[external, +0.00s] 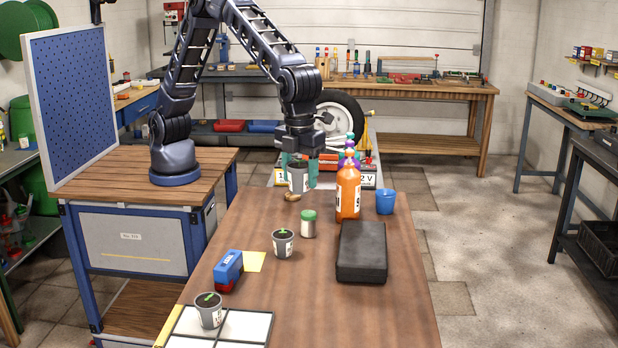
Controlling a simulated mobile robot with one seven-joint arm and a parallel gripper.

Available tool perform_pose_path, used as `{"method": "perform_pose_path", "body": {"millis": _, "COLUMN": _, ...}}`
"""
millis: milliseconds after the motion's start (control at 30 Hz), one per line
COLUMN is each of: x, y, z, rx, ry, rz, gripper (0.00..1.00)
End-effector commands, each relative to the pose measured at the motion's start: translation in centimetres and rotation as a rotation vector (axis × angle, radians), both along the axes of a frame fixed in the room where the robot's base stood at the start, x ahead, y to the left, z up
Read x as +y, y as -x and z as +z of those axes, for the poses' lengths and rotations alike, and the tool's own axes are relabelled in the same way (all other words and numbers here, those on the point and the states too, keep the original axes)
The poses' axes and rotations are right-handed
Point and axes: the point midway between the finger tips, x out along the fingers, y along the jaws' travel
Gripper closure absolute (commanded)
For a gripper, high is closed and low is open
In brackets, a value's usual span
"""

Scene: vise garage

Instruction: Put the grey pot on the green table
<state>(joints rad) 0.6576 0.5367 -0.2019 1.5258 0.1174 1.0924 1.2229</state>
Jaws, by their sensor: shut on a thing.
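A grey pot (298,176) with a pale label is between the teal fingers of my gripper (299,184), at the far end of the brown wooden table (385,312). My gripper points down and is shut on this pot. I cannot tell whether its base touches the table. A second grey pot (283,244) with a green sprout stands mid-table. A third grey pot (208,310) with a sprout stands on a white tiled panel (245,325) at the front left. I see no table with a plainly green top.
An orange bottle (348,193) and a blue cup (385,202) stand right of my gripper. A green-lidded jar (308,225), a brown lump (292,197), a black case (362,252) and a blue-red block (228,271) are nearer. The table's front right is clear.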

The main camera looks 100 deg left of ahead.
Motion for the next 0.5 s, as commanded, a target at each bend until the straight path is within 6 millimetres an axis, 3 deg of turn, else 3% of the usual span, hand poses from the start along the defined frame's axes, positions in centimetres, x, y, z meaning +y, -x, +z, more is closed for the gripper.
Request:
{"method": "perform_pose_path", "body": {"millis": 267, "x": 7.1, "y": -4.6, "z": 0.2, "rx": -0.003, "ry": -0.002, "rz": 0.132, "gripper": 0.7}}
{"method": "perform_pose_path", "body": {"millis": 500, "x": 16.4, "y": -9.3, "z": 0.3, "rx": -0.004, "ry": -0.003, "rz": 0.301, "gripper": 0.7}}
